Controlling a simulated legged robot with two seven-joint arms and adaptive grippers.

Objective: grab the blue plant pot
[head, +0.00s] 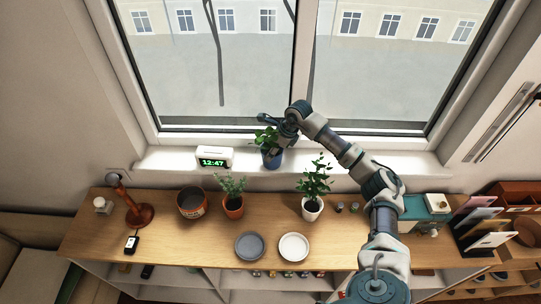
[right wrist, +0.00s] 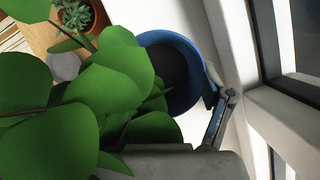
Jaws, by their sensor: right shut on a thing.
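The blue plant pot (head: 272,158) stands upright on the white windowsill with a leafy green plant in it. My right gripper (head: 279,132) reaches down to its rim from above and is shut on it. In the right wrist view the blue pot's rim (right wrist: 172,39) shows around dark soil, with one finger (right wrist: 216,112) against the rim. Broad green leaves (right wrist: 110,75) cover much of that view and hide the other finger. My left gripper is not in view.
A clock (head: 214,157) stands left of the pot on the sill, and the window is close behind. On the wooden shelf below are a terracotta potted plant (head: 233,207), a white potted plant (head: 312,210), a brown pot (head: 191,203) and two plates, grey (head: 249,246) and white (head: 293,247).

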